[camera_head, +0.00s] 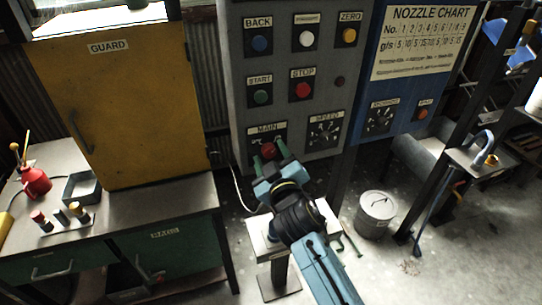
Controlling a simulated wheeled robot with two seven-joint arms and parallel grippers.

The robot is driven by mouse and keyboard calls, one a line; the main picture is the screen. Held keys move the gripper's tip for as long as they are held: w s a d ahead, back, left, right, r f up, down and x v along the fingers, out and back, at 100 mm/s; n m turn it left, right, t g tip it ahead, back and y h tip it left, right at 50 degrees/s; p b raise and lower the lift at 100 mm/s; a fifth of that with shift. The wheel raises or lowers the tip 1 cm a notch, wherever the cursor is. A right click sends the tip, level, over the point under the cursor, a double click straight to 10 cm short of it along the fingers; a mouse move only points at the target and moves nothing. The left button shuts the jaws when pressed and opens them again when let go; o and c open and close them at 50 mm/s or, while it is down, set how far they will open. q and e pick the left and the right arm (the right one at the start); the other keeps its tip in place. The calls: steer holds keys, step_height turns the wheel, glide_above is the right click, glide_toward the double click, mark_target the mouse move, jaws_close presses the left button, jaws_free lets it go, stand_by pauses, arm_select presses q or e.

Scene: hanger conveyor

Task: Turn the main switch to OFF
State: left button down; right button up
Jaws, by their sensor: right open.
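The main switch is a red knob (268,150) under the MAIN label, low on the left of the grey control panel (240,75). My right gripper (268,156) reaches up to it from below, with its arm coming in from the bottom right. Its green fingers are open, one to the left and one to the right of the red knob. I cannot tell whether they touch it. The fingers and wrist hide the lower part of the switch and some of its markings. My left gripper is not in view.
Above the switch are the START button (261,97) and the red STOP button (302,90). The SPEED dial (323,134) is close on the right. A yellow GUARD door (130,110) stands at the left, behind a workbench (150,212).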

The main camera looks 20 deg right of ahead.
steer(key=c, duration=1)
steer(key=shift+o, duration=0.2)
steer(key=shift+n, duration=0.3)
steer(key=n, duration=0.3)
steer(key=shift+n+p, duration=0.4)
steer(key=n, duration=0.4)
steer(key=shift+f+n+y, duration=0.15)
steer(key=shift+n+y, duration=0.15)
steer(key=shift+n, duration=0.1)
steer(key=n+p, duration=0.1)
steer(key=n, duration=0.3)
steer(key=shift+n+t, duration=0.3)
steer(key=shift+n, duration=0.1)
steer(key=n+p, duration=0.1)
steer(key=n, duration=0.3)
steer(key=shift+f+y, duration=0.1)
steer(key=shift+y, duration=0.2)
steer(key=shift+n, duration=0.5)
